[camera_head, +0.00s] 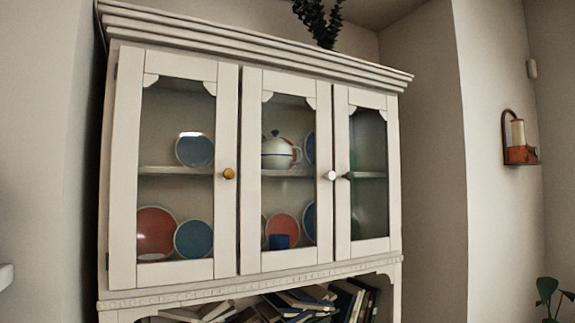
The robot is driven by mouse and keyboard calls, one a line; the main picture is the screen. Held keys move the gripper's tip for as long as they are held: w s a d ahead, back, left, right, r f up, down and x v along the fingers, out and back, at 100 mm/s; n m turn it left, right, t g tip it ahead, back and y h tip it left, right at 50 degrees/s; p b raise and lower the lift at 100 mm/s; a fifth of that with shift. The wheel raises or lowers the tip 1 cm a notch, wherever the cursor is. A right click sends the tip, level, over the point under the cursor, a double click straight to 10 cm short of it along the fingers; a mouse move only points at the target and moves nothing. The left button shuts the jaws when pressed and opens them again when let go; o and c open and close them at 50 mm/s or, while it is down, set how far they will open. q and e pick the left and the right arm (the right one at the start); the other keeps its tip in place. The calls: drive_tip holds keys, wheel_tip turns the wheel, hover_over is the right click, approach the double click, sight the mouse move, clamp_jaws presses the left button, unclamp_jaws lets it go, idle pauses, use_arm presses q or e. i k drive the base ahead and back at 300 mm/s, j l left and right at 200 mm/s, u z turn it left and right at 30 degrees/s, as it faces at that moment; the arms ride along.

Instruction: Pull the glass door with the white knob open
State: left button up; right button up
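A white cabinet with three glass doors fills the middle of the head view. The middle door (254,220) has a white knob (331,176) on its right frame and stands closed. The left door (124,180) has a yellow-orange knob (229,174). The right door (394,190) has a dark knob (348,176) on its left frame, close beside the white one. Both of these doors also look closed. Neither of my grippers is in the view.
Plates and a teapot (278,152) stand on shelves behind the glass. Books (305,299) lie in the open shelf below. A plant (318,22) stands on top. A candle sconce (519,146) hangs on the right wall. The space before the doors looks clear.

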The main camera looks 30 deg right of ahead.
sight(257, 86)
drive_tip(key=l+z, duration=0.1)
drive_tip(key=z, duration=0.4)
drive_tip(key=i+z, duration=0.15)
drive_tip(key=z, duration=0.8)
drive_tip(key=i+z, duration=0.15)
drive_tip(key=z, duration=0.3)
drive_tip(key=i+z, duration=0.1)
drive_tip(key=z, duration=0.4)
